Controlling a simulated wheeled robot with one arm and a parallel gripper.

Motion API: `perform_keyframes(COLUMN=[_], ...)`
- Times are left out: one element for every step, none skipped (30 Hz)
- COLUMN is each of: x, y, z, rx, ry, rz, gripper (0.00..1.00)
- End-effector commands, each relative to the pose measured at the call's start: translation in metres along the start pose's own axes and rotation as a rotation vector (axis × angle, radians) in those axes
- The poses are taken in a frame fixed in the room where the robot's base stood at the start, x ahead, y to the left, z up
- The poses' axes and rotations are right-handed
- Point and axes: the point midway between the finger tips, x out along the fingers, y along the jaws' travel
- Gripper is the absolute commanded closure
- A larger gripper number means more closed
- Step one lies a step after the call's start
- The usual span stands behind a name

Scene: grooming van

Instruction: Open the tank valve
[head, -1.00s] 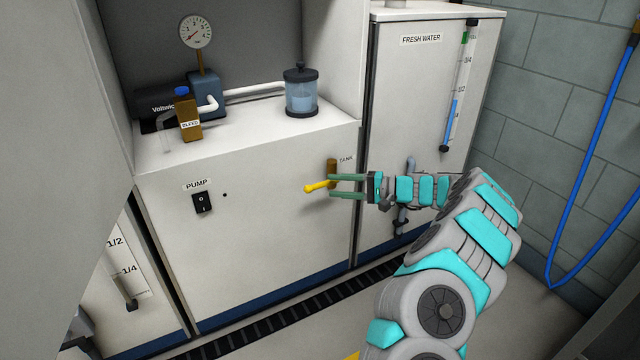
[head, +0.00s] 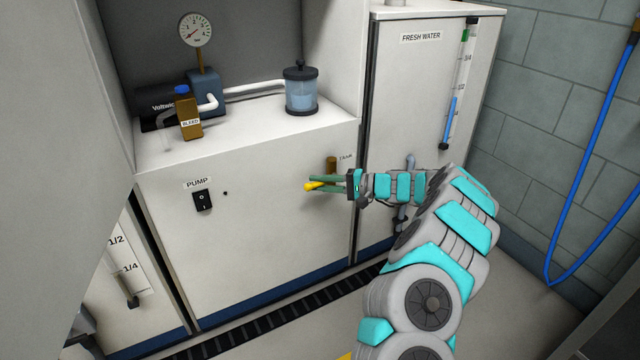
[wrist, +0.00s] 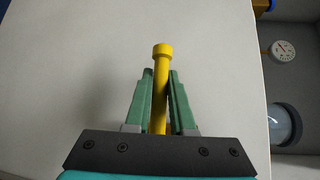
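The tank valve has a brass body (head: 331,165) on the white cabinet front, beside the TANK label (head: 346,158). Its yellow lever (head: 311,187) points left, roughly level. In the wrist view the lever (wrist: 162,62) runs between the two green fingers, and its round tip stands out past them. My gripper (head: 318,182) is shut on the lever; it also shows in the wrist view (wrist: 161,80), with a finger close against each side. The lever's root is hidden behind my gripper.
The PUMP switch (head: 202,199) is on the same panel to the left. The fresh water cabinet (head: 410,90) stands at right, with a grey pipe (head: 410,162) behind my arm.

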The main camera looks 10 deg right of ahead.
Motion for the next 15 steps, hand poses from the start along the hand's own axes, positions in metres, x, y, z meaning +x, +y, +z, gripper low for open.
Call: perform_keyframes(x=[-0.0001, -0.0001, -0.0001, -0.0001, -0.0001, -0.0001, -0.0001, -0.0001, -0.0001, -0.0001, -0.0001, -0.0001, -0.0001, -0.0001, -0.0001], y=[0.0001, 0.0001, 0.0001, 0.0001, 0.0001, 0.0002, 0.0003, 0.0003, 0.0003, 0.0003, 0.0004, 0.0004, 0.0004, 0.0005, 0.0005], z=[0.0, 0.0, 0.0, 0.0, 0.0, -0.0001, -0.0001, -0.0001, -0.0001, 0.0, 0.0, -0.0001, -0.0001, -0.0001, -0.0001], rx=[0.0, 0.0, 0.0, 0.0, 0.0, 0.0, 0.0, 0.0, 0.0, 0.0, 0.0, 0.0, 0.0, 0.0, 0.0], ry=[0.0, 0.0, 0.0, 0.0, 0.0, 0.0, 0.0, 0.0, 0.0, 0.0, 0.0, 0.0, 0.0, 0.0, 0.0], rz=[0.0, 0.0, 0.0, 0.0, 0.0, 0.0, 0.001, 0.001, 0.001, 0.001, 0.001, 0.001, 0.001, 0.001, 0.001], gripper=[0.85, 0.89, 0.93, 0.96, 1.0, 1.0, 1.0, 1.0, 1.0, 1.0, 1.0, 1.0, 1.0, 1.0, 1.0])
